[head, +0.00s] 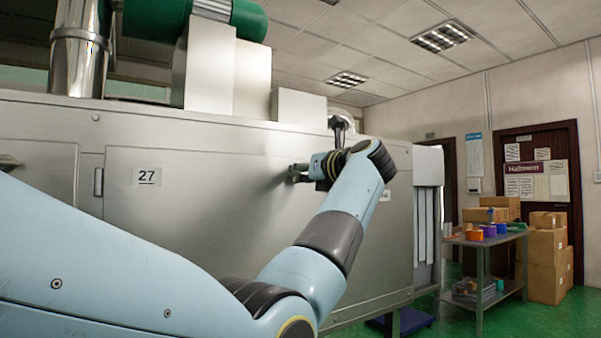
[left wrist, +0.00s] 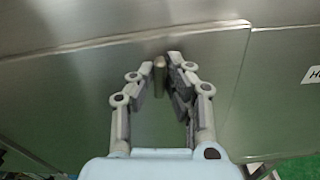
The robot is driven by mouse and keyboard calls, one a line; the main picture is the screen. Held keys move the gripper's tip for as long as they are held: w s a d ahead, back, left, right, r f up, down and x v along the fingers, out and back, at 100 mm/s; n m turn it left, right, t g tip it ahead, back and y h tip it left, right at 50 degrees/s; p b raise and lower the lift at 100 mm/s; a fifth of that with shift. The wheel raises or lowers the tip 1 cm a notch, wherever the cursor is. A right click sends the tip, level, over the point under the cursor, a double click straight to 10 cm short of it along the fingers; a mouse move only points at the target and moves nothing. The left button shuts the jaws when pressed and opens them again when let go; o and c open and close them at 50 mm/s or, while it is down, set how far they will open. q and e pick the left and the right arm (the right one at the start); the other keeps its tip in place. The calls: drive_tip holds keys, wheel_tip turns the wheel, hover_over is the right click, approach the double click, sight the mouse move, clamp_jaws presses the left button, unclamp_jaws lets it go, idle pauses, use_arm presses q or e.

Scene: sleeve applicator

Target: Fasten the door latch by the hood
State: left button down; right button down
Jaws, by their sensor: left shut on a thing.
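The door latch shows in the left wrist view as a short, worn metal bar (left wrist: 159,76) standing out from the steel panel (left wrist: 205,70). My left gripper (left wrist: 166,62) has its two fingers closed around this bar. The latch is mostly hidden there by the fingers and wrist. I cannot tell which part is the hood; metal boxes (head: 299,108) stand on top of the machine. My right gripper is not in view.
A grey table (head: 487,241) with coloured rolls and stacked cardboard boxes (head: 547,255) stand at the right. Green floor (head: 545,318) is open in front of them.

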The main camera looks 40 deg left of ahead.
use_arm(q)
drive_tip(key=shift+w+f+m+p, duration=0.1)
drive_tip(key=shift+m+p, duration=3.9)
drive_tip(key=shift+p, duration=0.5)
drive_tip(key=shift+w+f+m+p, duration=0.1)
drive_tip(key=shift+m+p, duration=3.9)
drive_tip(key=shift+p, duration=0.5)
drive_tip(key=c, duration=1.4)
unclamp_jaws()
drive_tip(key=shift+d, duration=0.1)
drive_tip(key=shift+o, duration=0.2)
